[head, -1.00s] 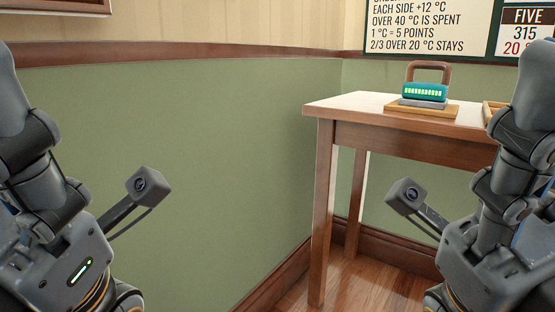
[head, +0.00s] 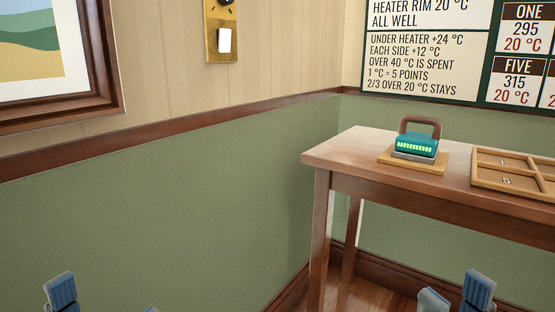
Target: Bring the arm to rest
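My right gripper (head: 456,299) shows only as two blue-grey fingertips at the bottom edge, in front of the table's lower part. A gap shows between the tips, and nothing is seen in it. My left gripper (head: 105,300) shows at the bottom left as two fingertips set wide apart, one barely in view, with nothing seen between them. The rest of both grippers and both arms is below the frame.
A wooden table (head: 345,152) stands at the right, bearing a teal device (head: 416,146) with a handle and green lights on a wooden base, and a divided tray (head: 510,187). Green walls close in behind. A wall switch (head: 223,40) and written board (head: 425,60) hang above.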

